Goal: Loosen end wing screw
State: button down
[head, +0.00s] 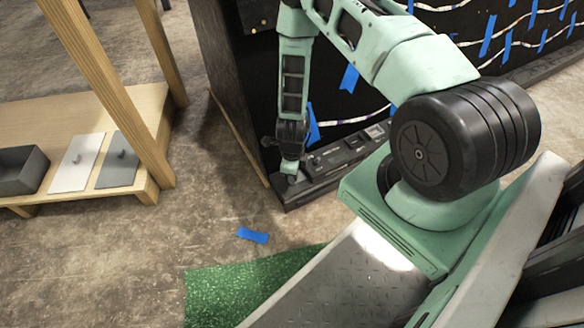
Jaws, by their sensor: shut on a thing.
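My gripper (289,176) points down at the near left end of a long, low black console (335,165) at the foot of a black panel. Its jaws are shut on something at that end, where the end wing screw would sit. The screw itself is hidden by the fingers and too small to make out. The console's top shows small fittings and a grey patch toward its right end.
A wooden shelf (150,100) at left holds a grey bin (22,170), a white plate (77,163) and a grey plate (119,160). The black panel (240,75) carries light strips and blue tape. Blue tape (252,235) and a green mat (235,290) lie on open floor.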

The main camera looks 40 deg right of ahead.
jog(key=n+p, duration=0.4)
jog(key=n, duration=0.2)
jog(key=shift+w+r+n+p, duration=0.1)
jog(key=shift+n+p, duration=0.2)
jog(key=shift+p, duration=0.1)
jog(key=n+p, duration=0.2)
jog(key=n, duration=0.1)
jog(key=shift+n, duration=0.3)
jog(key=n+p, duration=0.1)
jog(key=n, duration=0.2)
jog(key=shift+w+n+p, duration=0.1)
jog(key=shift+n+p, duration=0.2)
jog(key=shift+p, duration=0.05)
jog(key=n+p, duration=0.2)
jog(key=n, duration=0.4)
jog(key=shift+w, duration=0.1)
jog(key=n, duration=0.3)
jog(key=n+p, duration=0.1)
jog(key=n, duration=0.2)
jog(key=shift+a+f, duration=0.1)
jog(key=shift+f, duration=0.1)
jog(key=shift+n, duration=0.3)
jog(key=c, duration=1.5)
grip_release()
jog(key=shift+o, duration=0.2)
jog(key=shift+w, duration=0.1)
